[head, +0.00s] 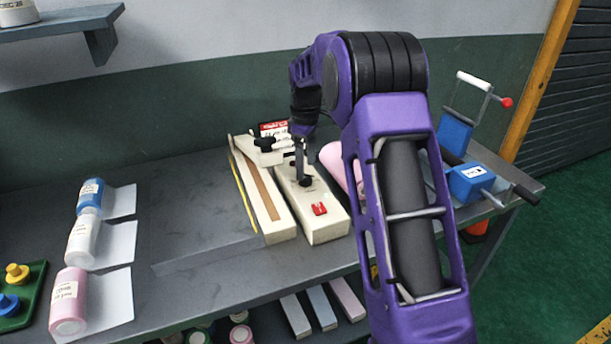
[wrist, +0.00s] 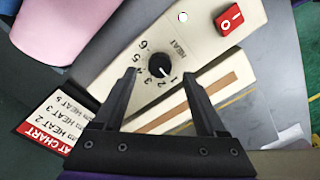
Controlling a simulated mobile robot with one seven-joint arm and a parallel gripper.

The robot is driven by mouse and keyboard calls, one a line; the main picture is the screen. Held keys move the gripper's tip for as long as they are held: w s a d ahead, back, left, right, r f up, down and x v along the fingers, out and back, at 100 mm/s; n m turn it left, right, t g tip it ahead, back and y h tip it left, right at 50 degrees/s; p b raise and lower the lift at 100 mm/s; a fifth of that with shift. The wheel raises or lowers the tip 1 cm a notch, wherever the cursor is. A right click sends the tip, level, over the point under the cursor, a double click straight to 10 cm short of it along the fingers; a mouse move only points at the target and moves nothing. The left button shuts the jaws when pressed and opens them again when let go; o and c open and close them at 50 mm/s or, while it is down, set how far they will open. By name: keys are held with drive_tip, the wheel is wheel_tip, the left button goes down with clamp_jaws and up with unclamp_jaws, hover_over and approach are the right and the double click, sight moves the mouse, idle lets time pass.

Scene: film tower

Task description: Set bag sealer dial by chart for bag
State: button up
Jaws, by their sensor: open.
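The bag sealer (head: 325,226) is a cream unit with a long sealing bar on the bench. Its black dial (wrist: 159,65) shows in the wrist view with numbers 1 to 6 and the word HEAT. The dial's white mark seems to point near 1. My gripper (wrist: 159,74) is open, its fingertips on either side of the dial's near edge; I cannot tell if they touch it. A thin grey translucent sheet (head: 205,235), perhaps the bag, lies left of the sealer.
A red switch (wrist: 229,18) sits on the sealer near the dial. A pink roll (head: 335,158) lies right of the sealer. Blue (head: 90,194), white (head: 82,240) and pink (head: 68,306) rolls lie at the left. A blue clamp-like device (head: 470,182) stands at the right end.

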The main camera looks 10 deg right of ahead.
sight(306, 177)
drive_tip(key=shift+f, duration=1.7)
clamp_jaws()
